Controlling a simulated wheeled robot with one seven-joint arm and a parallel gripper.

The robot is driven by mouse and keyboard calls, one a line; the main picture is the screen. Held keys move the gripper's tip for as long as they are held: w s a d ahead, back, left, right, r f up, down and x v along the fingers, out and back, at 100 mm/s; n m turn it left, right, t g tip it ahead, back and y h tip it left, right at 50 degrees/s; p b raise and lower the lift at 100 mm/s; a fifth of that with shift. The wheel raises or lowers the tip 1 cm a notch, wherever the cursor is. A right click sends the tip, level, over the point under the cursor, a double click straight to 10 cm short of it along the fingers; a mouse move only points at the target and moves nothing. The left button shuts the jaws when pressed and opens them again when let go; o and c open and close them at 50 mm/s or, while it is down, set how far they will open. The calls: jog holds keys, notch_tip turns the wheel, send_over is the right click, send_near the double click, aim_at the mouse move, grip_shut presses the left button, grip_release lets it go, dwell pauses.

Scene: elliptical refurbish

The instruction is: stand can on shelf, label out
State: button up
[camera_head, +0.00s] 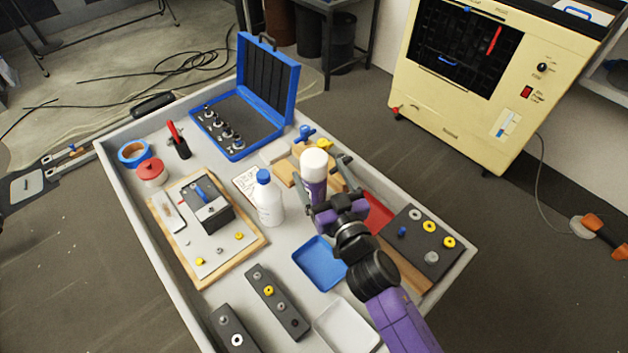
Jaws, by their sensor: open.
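A purple spray can (314,178) with a white cap stands upright on the grey workbench tray (121,182), near its middle. My gripper (319,170) is open, with one finger to the left of the can and the other to its right. The palm is on the near side of the can and hides its lower part. I cannot tell whether the fingers touch the can. The label is too small to read. No shelf is clearly identifiable; a pale ledge (606,92) is cut off at the right edge.
A white bottle (268,203) with a blue cap stands close left of the can. An open blue case (272,92), a blue tray (320,264), a red tray and a dark block (418,236) surround it. A cream cabinet (455,120) stands beyond, across open floor.

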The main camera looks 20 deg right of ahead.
aim_at(314, 161)
jog(key=w, duration=0.2)
jog(key=w+p, duration=0.1)
jog(key=w, duration=0.1)
jog(key=shift+w+d+f, duration=0.1)
jog(key=shift+w+d, duration=0.1)
jog(key=shift+w, duration=0.2)
jog(key=shift+c, duration=0.5)
grip_shut()
